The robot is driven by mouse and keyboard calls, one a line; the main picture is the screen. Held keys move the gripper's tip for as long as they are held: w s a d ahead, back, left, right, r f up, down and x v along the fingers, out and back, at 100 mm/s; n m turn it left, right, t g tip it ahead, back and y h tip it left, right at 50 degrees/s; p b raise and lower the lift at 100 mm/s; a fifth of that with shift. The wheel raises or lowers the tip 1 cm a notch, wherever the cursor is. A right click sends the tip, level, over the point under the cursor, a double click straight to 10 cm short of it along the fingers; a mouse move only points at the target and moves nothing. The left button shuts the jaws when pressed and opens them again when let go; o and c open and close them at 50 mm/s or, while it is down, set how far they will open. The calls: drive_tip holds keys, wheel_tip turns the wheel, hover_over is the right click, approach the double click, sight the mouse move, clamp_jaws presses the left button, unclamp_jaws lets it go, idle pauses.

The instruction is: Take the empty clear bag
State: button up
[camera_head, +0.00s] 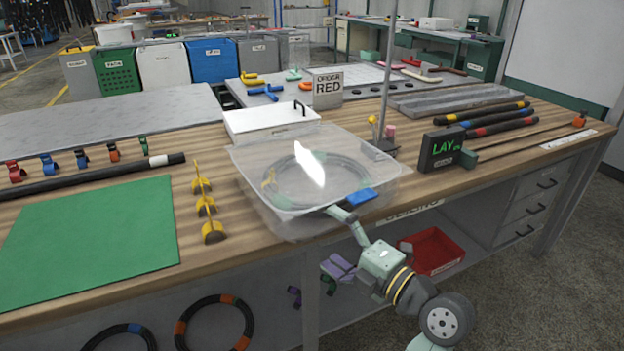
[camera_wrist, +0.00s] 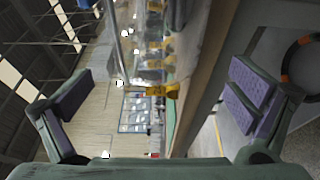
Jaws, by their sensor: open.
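A clear plastic bag (camera_head: 247,175) lies on the front edge of the wooden bench in the head view, its skirt hanging over the edge. A dark coiled hose (camera_head: 285,172) shows within or through the clear plastic; I cannot tell which. A blue piece (camera_head: 360,197) sits at its right front corner. My gripper (camera_head: 338,241) is open at the bench front, one finger by the bag's front edge and the other below the bench top. In the wrist view, my gripper (camera_wrist: 163,98) has its purple-padded fingers wide apart, with clear plastic (camera_wrist: 150,45) and the bench edge between them.
A white lidded box (camera_head: 271,122) stands behind the bag. Yellow hooks (camera_head: 207,205) and a green mat (camera_head: 95,240) lie left. A black LAY sign (camera_head: 447,150) and upright pole (camera_head: 388,80) stand right. A red bin (camera_head: 432,250) is on the lower shelf.

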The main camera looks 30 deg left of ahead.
sight(314, 224)
drive_tip(key=x, duration=0.1)
drive_tip(key=p+x, duration=0.1)
drive_tip(key=x, duration=0.2)
drive_tip(key=shift+s+r+p, duration=0.3)
drive_tip(key=shift+p, duration=0.1)
drive_tip(key=shift+w+a+f, duration=0.15)
drive_tip(key=shift+w+a, duration=0.05)
drive_tip(key=shift+a, duration=0.15)
drive_tip(key=c, duration=1.3)
drive_tip(key=shift+r, duration=0.2)
drive_tip(key=shift+c, duration=1.4)
drive_tip(key=shift+r, duration=0.1)
